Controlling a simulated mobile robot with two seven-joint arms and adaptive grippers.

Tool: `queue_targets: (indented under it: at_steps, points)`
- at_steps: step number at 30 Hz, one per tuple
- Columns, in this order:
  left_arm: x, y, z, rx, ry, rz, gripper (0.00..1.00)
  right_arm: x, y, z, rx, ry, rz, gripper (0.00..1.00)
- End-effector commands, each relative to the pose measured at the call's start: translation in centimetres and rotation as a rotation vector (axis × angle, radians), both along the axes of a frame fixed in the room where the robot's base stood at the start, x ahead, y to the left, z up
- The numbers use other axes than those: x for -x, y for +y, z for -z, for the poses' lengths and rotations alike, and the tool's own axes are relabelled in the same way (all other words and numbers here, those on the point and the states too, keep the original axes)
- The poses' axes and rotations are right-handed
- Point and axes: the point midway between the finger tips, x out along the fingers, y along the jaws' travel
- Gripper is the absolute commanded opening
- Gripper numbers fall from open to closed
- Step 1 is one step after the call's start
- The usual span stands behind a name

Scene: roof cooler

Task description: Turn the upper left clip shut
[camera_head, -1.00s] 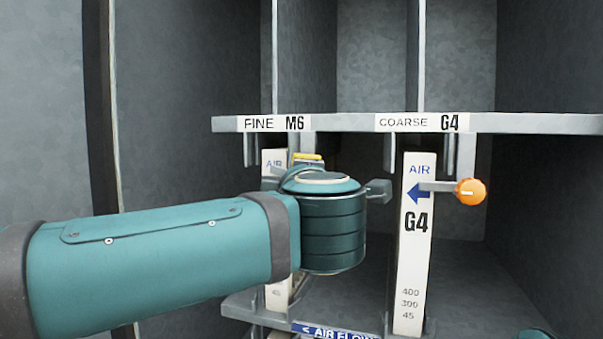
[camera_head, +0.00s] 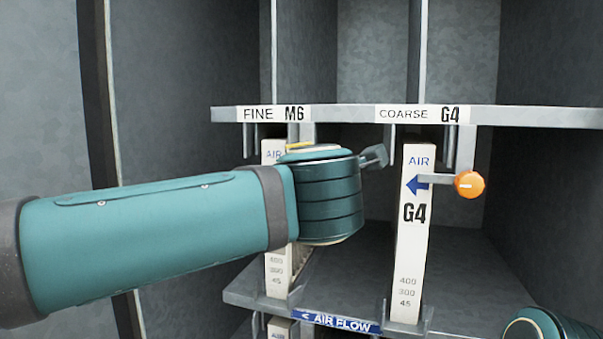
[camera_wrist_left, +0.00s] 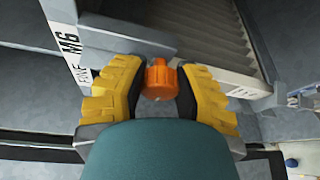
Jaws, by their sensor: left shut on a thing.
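The upper left clip's orange knob (camera_wrist_left: 161,80) sits between the yellow fingers of my left gripper (camera_wrist_left: 161,88) in the left wrist view. The gripper is shut on this knob. In the head view my left wrist hides the clip and most of the gripper; only a bit of a yellow finger shows by the M6 filter (camera_head: 275,277), under the FINE M6 label (camera_head: 273,114). My right gripper is not in view.
The upper shelf rail (camera_head: 345,114) runs above. A lower shelf (camera_head: 455,290) lies below. Part of my right arm shows at bottom right.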

Motion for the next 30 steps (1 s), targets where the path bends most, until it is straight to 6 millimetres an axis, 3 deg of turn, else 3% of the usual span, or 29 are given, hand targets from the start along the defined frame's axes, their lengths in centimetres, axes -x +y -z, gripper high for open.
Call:
queue_targets:
  at_steps: [1,2,4,5,17,30]
  points:
    - [0.0,0.0,0.0,0.001,0.000,0.000,0.00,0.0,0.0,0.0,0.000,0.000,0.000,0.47]
    - [0.0,0.0,0.0,0.001,0.000,0.000,0.36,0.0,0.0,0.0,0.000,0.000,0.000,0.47]
    - [0.0,0.0,0.0,0.000,0.000,0.000,0.60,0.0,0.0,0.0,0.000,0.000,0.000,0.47]
    - [0.0,0.0,0.0,0.000,0.000,0.000,0.65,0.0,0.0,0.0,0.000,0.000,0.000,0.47]
    - [0.6,-0.1,-0.1,-0.001,-0.002,0.001,0.65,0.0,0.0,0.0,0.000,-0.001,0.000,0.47]
    - [8.6,-0.6,-1.0,-0.001,-0.002,0.002,0.65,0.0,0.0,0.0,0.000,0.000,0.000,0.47]
